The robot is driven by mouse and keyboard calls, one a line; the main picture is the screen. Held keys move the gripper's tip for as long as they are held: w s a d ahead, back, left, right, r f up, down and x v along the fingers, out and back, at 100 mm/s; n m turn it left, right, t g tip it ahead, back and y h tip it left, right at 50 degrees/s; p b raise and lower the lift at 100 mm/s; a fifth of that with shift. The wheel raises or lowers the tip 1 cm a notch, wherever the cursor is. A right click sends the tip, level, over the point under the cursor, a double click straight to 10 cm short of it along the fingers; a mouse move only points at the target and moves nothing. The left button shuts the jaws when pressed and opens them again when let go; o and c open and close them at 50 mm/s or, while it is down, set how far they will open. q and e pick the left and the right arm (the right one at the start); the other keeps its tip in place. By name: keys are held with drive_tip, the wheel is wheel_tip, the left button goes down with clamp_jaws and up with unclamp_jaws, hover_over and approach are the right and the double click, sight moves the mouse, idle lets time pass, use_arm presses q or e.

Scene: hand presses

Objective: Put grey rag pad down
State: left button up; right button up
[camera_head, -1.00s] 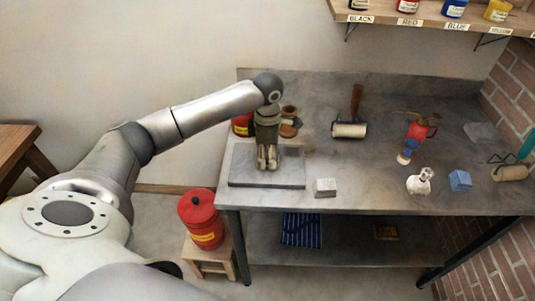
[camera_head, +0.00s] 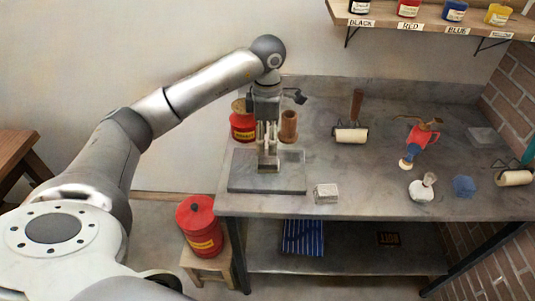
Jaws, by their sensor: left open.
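The grey rag pad looks to be the small pale grey block (camera_head: 326,193) on the workbench, just right of the slab's front right corner. My left gripper (camera_head: 267,160) points down over the flat grey slab (camera_head: 240,180), left of and behind the pad and apart from it. Its fingers are open and I see nothing between them. I cannot tell whether the fingertips touch the slab. My right gripper is not in view.
A red tin (camera_head: 243,124) and a brown cylinder (camera_head: 289,126) stand close behind my left gripper. The bench (camera_head: 375,185) is clear between pad and bottle.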

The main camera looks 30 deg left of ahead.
use_arm(q)
wheel_tip(320, 180, up, 3)
drive_tip(key=shift+r, duration=0.2)
idle(0.5)
